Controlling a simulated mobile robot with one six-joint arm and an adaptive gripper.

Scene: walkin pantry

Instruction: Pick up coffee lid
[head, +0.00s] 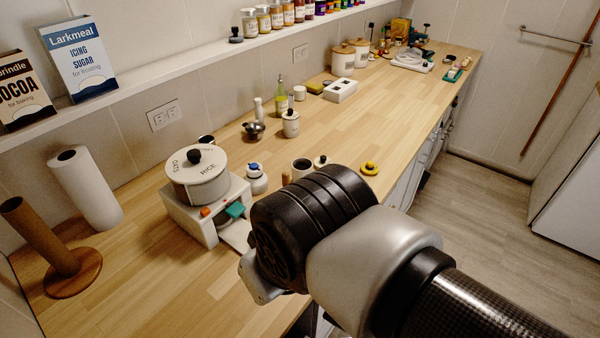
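No lid's lettering reads as coffee from here. A small white lid with a dark knob (321,161) lies near an open white canister with a dark inside (302,168), just beyond my wrist. Another small white canister with a dark-knobbed lid (291,124) stands farther back. A large canister marked RICE (203,188) has a white lid marked OATS (183,167) on it. My gripper (258,281) shows only as a grey part at the lower left of my black wrist, over the counter's front edge. Its fingertips are hidden, and any grip cannot be seen.
The large canister stands on a white scale-like box (200,222). A paper roll (86,190) and brown holder (50,250) stand left. A yellow ring-shaped item (369,168) lies near the front edge.

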